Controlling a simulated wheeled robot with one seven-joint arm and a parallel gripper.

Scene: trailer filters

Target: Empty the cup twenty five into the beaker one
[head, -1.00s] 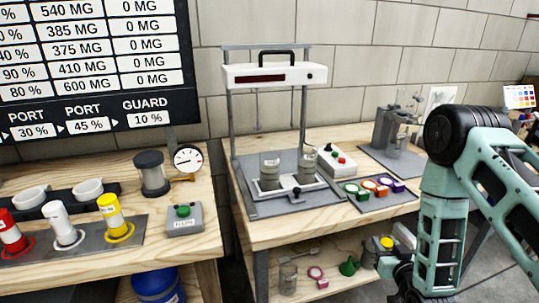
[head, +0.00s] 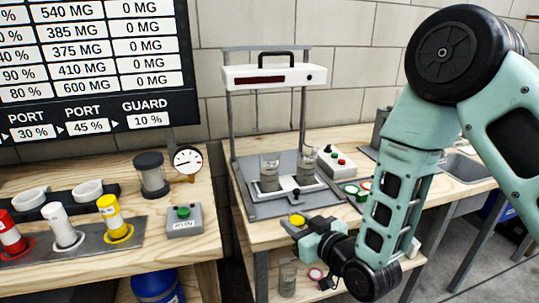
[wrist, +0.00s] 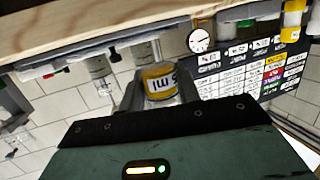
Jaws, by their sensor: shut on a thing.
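A small cup with a yellow band (head: 297,220) is held between the fingers of my gripper (head: 300,229), in front of the bench's front edge. In the wrist view the cup (wrist: 159,82) shows a white label; only part of it, with "ml", can be read. Its contents are hidden. Two clear beakers with grey contents stand on the frame stand's base, a left beaker (head: 269,172) and a right beaker (head: 307,165), above and behind my gripper. Another clear beaker (head: 288,279) stands on the lower shelf. No number shows clearly on any beaker.
The stand (head: 233,130) has a crossbar over the two beakers. The left bench holds a RUN button box (head: 184,220) and a gauge (head: 188,160). A gap separates the benches.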

